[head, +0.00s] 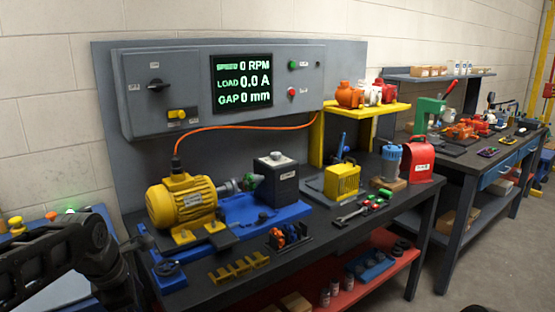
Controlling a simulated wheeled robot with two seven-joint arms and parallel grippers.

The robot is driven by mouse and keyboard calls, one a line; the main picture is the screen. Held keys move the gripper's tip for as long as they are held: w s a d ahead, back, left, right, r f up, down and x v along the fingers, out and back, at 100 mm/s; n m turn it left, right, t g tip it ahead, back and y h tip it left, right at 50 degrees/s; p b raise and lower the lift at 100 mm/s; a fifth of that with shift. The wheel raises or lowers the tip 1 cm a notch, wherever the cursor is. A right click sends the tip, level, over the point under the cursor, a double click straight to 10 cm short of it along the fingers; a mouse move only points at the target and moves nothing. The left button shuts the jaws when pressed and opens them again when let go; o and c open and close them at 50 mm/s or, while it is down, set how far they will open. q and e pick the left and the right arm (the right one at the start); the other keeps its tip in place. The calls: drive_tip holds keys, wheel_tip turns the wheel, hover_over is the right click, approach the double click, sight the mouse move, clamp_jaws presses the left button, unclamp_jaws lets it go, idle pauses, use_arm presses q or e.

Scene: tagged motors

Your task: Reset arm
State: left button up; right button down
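A dark jointed arm of mine enters from the left. It bends near the left end of the bench and runs down out of the bottom edge. I see no fingers of my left gripper. My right arm and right gripper are out of view. A yellow motor (182,203) sits on the bench at the left, its shaft end facing a dark grey block (275,180) on a blue base (236,211). An orange cable runs from the motor up toward the yellow shelf.
The dark bench (330,230) holds a yellow box (342,181), a red case (418,160) and tools. A second bench stands at right. Floor is clear at lower right.

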use_arm(q)
drive_tip(key=w+d+f+m+t+h, duration=0.1)
drive_tip(key=w+d+f+m, duration=0.1)
drive_tip(key=d+f+m, duration=0.55)
drive_tip(key=w+d+f+m+h, duration=0.1)
drive_tip(key=d+f+m, duration=0.4)
drive_tip(key=f+m, duration=0.6)
drive_tip(key=s+d+f+m+g, duration=0.1)
drive_tip(key=s+d+f, duration=0.2)
drive_tip(key=s+f, duration=0.4)
drive_tip(key=s+d+f+m+g+h, duration=0.1)
drive_tip(key=s+d+f+g, duration=0.1)
drive_tip(key=s+f, duration=0.6)
drive_tip(key=s+d+f+m+g, duration=0.1)
drive_tip(key=s+d+f, duration=0.3)
drive_tip(key=s+f, duration=0.4)
drive_tip(key=s, duration=0.2)
drive_tip(key=shift+s+d, duration=0.3)
drive_tip(key=shift+d, duration=0.05)
